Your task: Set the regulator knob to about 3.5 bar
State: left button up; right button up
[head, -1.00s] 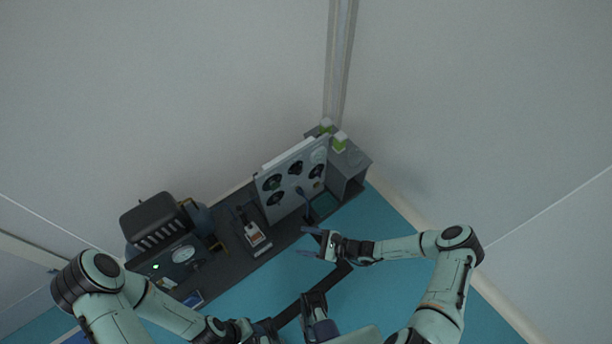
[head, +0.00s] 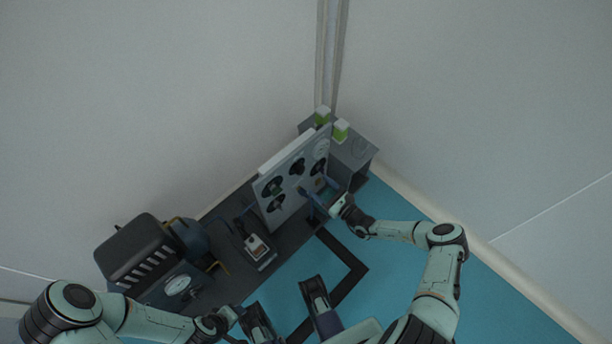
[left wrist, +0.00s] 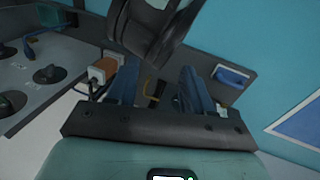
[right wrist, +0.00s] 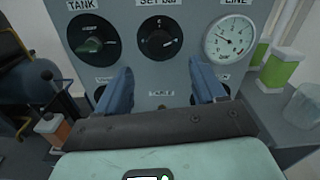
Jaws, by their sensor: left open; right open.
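The grey panel (head: 283,201) stands upright on the bench, with several dark knobs. In the right wrist view, the regulator knob (right wrist: 160,41) under the "SET bar" label is at the top middle; its scale is too small to read. The dial gauge marked "LINE" (right wrist: 229,40) is to its right. My right gripper (right wrist: 161,80) is open and empty, pointing at the panel, its fingertips below the regulator knob in the picture and apart from it. In the head view it is before the panel's right part (head: 322,196). My left gripper (left wrist: 157,82) is open and empty, away from the panel.
Green-and-white bottles (right wrist: 281,67) stand right of the panel. The blue floor (head: 385,262) is open.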

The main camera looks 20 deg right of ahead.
aim_at(302, 172)
pick_arm(q)
jog(key=shift+t+y, duration=0.3)
jog(key=shift+t, duration=0.2)
jog(key=w, duration=0.1)
jog(key=w+a+f+b, duration=0.2)
jog(key=shift+w+f, duration=0.25)
jog(key=shift+w, duration=0.05)
pick_arm(e)
jog(key=x, duration=0.7)
jog(key=shift+w+a, duration=0.1)
jog(key=shift+w, duration=0.2)
pick_arm(q)
jog(key=shift+d, duration=0.1)
pick_arm(e)
jog(key=c, duration=1.1)
